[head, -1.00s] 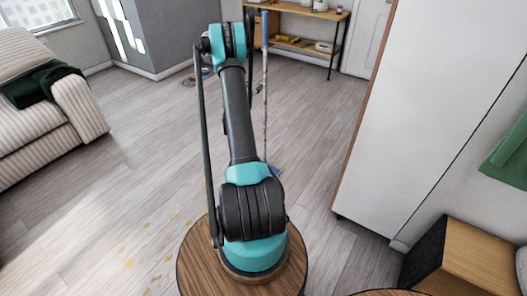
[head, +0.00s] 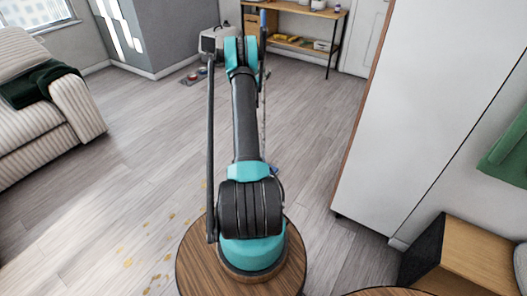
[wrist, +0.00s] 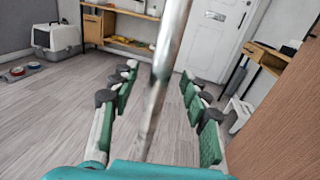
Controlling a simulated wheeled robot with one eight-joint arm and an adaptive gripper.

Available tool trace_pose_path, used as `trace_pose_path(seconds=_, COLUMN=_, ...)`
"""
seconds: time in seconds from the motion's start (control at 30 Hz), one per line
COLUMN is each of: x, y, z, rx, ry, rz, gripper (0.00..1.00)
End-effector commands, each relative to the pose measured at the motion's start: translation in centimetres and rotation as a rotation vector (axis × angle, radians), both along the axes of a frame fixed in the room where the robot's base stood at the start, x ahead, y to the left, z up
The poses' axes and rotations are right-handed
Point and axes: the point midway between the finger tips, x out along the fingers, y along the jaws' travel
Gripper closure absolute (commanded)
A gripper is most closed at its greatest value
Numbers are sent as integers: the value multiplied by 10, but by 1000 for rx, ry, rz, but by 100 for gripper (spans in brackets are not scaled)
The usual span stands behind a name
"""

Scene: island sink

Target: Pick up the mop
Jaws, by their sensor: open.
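The mop stands upright on the floor just beyond my arm in the head view. Its blue handle top (head: 263,18) and a strip of its thin pole show beside my arm, and a bit of its blue head (head: 274,170) shows low down. In the wrist view the grey metal mop pole (wrist: 165,75) runs from top to bottom, slightly slanted, between my fingers. My gripper (wrist: 158,76) is open, with green-padded fingers on both sides of the pole and a visible gap on each side. My gripper is hidden behind my arm in the head view.
A wooden shelf desk (head: 300,42) stands at the back wall, with a white pet carrier (head: 212,40) to its left. A tall white cabinet (head: 420,110) is on the right and a striped sofa (head: 60,125) on the left. The floor between is mostly clear.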

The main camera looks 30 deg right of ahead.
Motion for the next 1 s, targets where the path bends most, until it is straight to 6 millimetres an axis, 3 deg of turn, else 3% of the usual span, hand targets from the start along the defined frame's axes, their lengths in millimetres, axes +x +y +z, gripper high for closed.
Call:
trace_pose_path(seconds=0.37, x=7, y=-9, z=0, rx=0, ry=0, rz=1, gripper=54)
trace_pose_path(seconds=0.73, x=7, y=-9, z=0, rx=0, ry=0, rz=1, gripper=100)
trace_pose_path(seconds=1.0, x=7, y=-9, z=2, rx=0, ry=0, rz=1, gripper=100)
